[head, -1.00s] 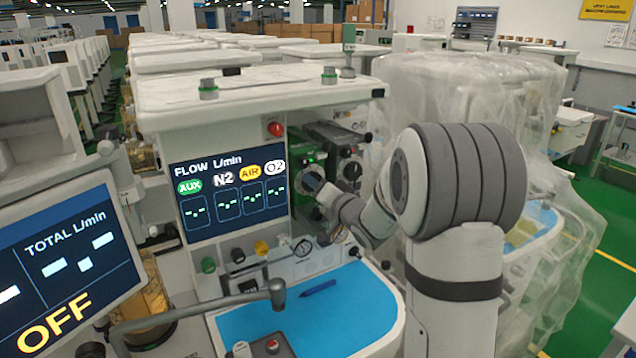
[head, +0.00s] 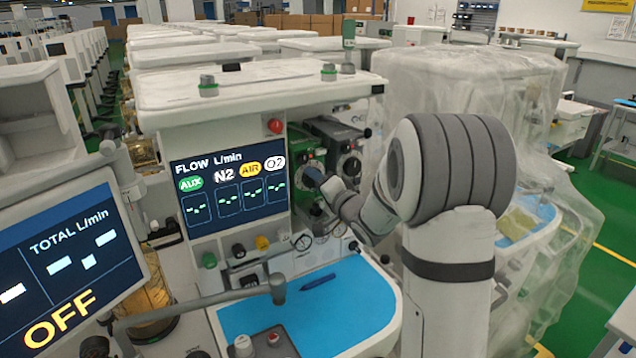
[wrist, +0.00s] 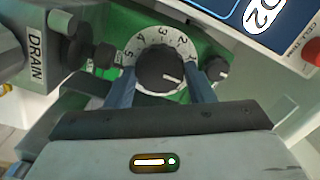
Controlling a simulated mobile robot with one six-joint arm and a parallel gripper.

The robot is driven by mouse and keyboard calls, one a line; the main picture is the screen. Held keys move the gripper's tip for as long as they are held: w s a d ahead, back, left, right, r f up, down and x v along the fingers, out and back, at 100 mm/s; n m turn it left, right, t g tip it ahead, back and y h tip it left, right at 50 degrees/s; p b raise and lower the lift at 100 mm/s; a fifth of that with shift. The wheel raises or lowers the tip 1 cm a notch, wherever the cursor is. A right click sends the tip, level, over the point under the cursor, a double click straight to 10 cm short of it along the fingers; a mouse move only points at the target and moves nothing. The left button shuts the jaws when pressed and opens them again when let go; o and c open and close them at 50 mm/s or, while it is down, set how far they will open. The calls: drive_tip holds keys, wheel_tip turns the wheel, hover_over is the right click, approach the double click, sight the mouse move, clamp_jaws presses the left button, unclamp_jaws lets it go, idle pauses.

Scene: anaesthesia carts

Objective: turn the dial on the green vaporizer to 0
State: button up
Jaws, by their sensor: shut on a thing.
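The green vaporizer (head: 298,142) is on the front of the anaesthesia machine, right of the flow screen. In the wrist view its green body (wrist: 125,22) lies behind a black dial (wrist: 158,66) with a white ring marked with numbers from 1 to 5. A 0 mark is not visible. My gripper (wrist: 162,80) is shut on the dial, with one blue-grey finger on each side. In the head view my gripper (head: 316,180) partly hides the dial.
A second dark unit (head: 345,155) stands close to the right of the green one. A small black knob (wrist: 217,68) and a DRAIN part (wrist: 37,60) flank the dial. A blue work surface (head: 340,310) with a pen (head: 318,281) lies below.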

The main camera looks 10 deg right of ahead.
drive_tip(key=o, duration=0.7)
drive_tip(key=b+v, duration=0.1)
drive_tip(key=v, duration=0.6)
drive_tip(key=shift+s+b, duration=0.4)
drive_tip(key=shift+d, duration=0.1)
